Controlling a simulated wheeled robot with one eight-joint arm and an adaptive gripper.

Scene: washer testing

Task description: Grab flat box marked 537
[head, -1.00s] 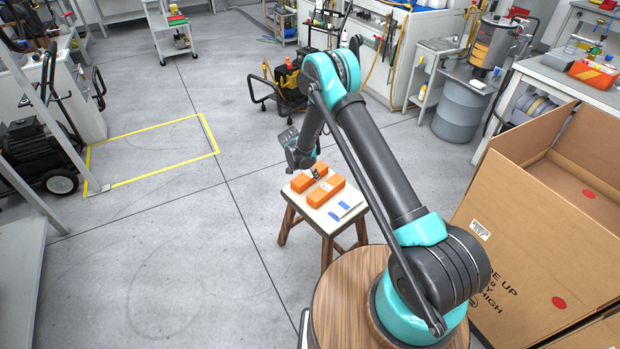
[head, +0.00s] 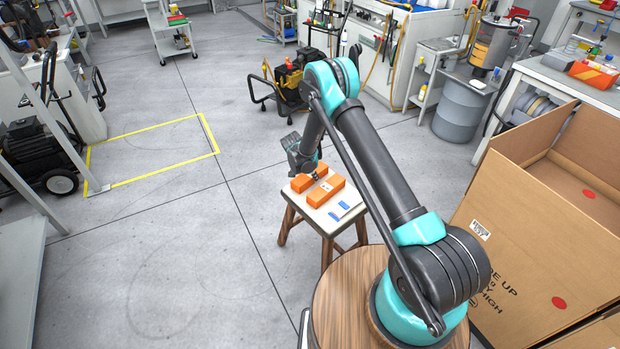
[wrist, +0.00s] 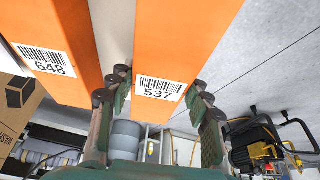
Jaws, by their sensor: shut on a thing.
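The orange flat box marked 537 (wrist: 190,35) lies between my fingers in the wrist view, its barcode label facing the camera. In the head view it is the back-left orange box (head: 304,185) on the stool (head: 322,221). My gripper (wrist: 162,88) is shut on its labelled end, one finger against each side; it also shows in the head view (head: 317,175). A second orange box, marked 648 (wrist: 52,35), lies beside it with a gap between them. My left finger is in that gap in the wrist view. The far end of box 537 is out of the wrist view.
White and blue flat items (head: 341,210) lie on the stool's front right. A large open cardboard box (head: 540,230) stands at the right. A wheeled machine (head: 288,82) stands behind the stool. The floor left of the stool is clear.

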